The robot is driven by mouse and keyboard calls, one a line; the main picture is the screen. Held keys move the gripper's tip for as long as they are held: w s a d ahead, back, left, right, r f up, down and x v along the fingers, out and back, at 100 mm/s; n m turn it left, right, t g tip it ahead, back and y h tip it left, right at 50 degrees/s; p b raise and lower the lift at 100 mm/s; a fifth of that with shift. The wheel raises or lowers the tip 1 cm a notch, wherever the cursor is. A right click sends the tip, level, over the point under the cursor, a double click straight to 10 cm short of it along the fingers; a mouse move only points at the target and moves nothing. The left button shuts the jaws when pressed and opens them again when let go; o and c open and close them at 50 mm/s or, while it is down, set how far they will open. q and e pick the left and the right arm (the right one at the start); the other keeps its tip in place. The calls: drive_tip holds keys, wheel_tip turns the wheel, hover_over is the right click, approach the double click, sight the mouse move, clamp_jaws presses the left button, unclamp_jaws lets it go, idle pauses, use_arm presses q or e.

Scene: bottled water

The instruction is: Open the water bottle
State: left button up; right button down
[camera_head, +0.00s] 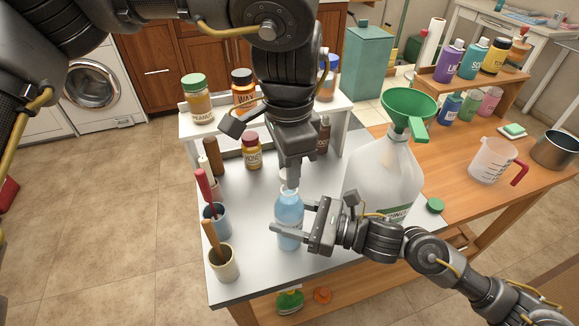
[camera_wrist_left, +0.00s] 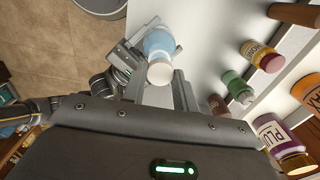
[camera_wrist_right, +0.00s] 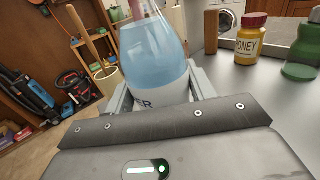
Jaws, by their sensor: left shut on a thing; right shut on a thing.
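The blue water bottle (camera_head: 289,215) stands upright near the front of the white table. My right gripper (camera_head: 292,218) comes in from the right and is shut around its body. In the right wrist view the bottle (camera_wrist_right: 155,60) sits between the fingers, with part of its label showing. My left gripper (camera_head: 292,184) points down from above and is shut on the bottle's top. In the left wrist view the white cap (camera_wrist_left: 160,73) shows between the left fingers. In the head view the fingers mostly hide the cap.
A large clear jug (camera_head: 384,178) with a green funnel (camera_head: 410,104) stands close right of the bottle. A blue cup (camera_head: 216,222) and a cream cup (camera_head: 223,264) holding handled tools stand to the left. A honey jar (camera_head: 251,153) is behind. Open tabletop lies between the cups and bottle.

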use_arm(q)
drive_tip(key=shift+r, duration=0.15)
use_arm(e)
drive_tip(key=shift+f, duration=0.1)
use_arm(q)
drive_tip(key=shift+r, duration=1.9)
use_arm(e)
drive_tip(key=shift+c, duration=2.2)
unclamp_jaws()
use_arm(q)
wheel_tip(320, 180, down, 4)
drive_tip(key=b, duration=0.3)
drive_tip(key=shift+r, duration=0.25)
use_arm(e)
drive_tip(key=v, duration=1.1)
use_arm(q)
drive_tip(key=shift+f+b, duration=0.1)
drive_tip(key=shift+b, duration=0.25)
use_arm(e)
drive_tip(key=shift+s+d, duration=0.15)
drive_tip(key=shift+d, duration=0.35)
